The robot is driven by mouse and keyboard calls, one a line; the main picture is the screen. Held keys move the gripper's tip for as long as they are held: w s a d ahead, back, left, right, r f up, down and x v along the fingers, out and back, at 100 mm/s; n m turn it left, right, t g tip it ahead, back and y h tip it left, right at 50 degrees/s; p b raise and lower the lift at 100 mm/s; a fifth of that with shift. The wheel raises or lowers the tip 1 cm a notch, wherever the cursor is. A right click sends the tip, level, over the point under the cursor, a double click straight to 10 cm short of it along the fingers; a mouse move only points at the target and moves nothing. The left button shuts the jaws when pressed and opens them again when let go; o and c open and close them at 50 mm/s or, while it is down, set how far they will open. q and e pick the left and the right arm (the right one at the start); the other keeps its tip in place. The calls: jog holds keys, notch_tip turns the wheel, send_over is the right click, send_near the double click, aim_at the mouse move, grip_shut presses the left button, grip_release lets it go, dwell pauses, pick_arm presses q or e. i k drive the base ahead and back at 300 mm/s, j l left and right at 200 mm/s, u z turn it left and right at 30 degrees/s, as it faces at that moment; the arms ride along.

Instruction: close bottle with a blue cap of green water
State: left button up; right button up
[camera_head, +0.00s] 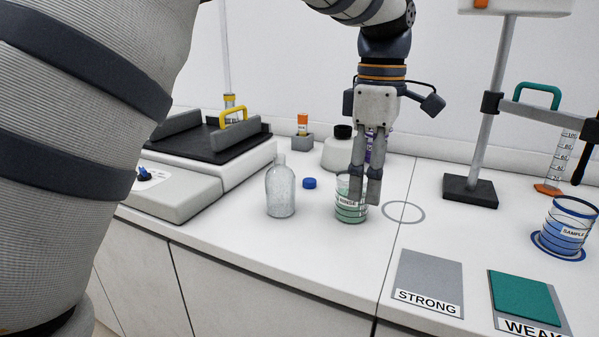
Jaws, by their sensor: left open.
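A clear bottle (281,194) stands upright and uncapped on the bench; its contents look colourless, not green. The blue cap (309,183) lies flat on the bench just right of the bottle. A glass beaker (350,212) with green liquid and a dark-lettered label stands right of the cap. My right gripper is out of view.
A dark-topped device (205,145) stands at left. Behind are an orange-capped container (303,125) and a black-capped bottle (342,146). At right are a stand (470,190), a blue-liquid beaker (566,228), a STRONG mat (429,277) and a WEAK mat (524,297). Bench in front is clear.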

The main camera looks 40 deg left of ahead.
aim_at(280, 180)
jog(key=i+j, duration=0.15)
jog(key=j, duration=0.25)
jog(key=i+j, duration=0.15)
jog(key=j, duration=0.2)
jog(key=i+j, duration=0.15)
jog(key=j, duration=0.25)
